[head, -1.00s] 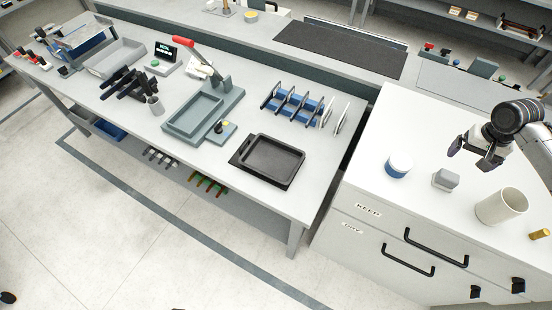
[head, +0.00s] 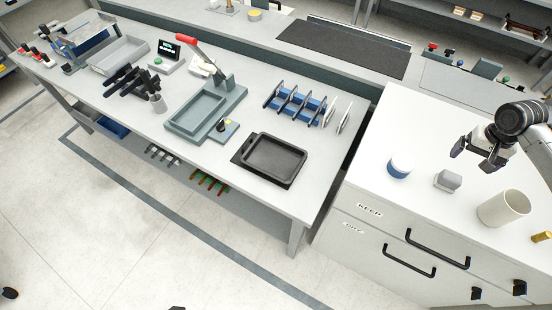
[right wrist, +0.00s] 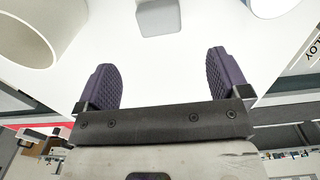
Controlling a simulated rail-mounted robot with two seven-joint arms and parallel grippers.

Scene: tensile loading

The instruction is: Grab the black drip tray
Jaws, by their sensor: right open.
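The black drip tray (head: 272,160) lies flat near the front right corner of the grey workbench in the head view. It is a shallow rectangular tray with a raised rim and looks empty. My right gripper (head: 474,156) hangs over the white cabinet at the right, well apart from the tray. In the right wrist view its two dark padded fingers (right wrist: 163,80) stand wide apart with nothing between them. My left gripper is not in view.
The white cabinet top (head: 420,185) carries a blue-and-white jar (head: 399,166), a grey block (head: 447,180) and a cream cup (head: 503,208). A grey lever press (head: 205,108) and a blue rack (head: 296,103) stand on the bench near the tray. Bench space in front of the tray is narrow.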

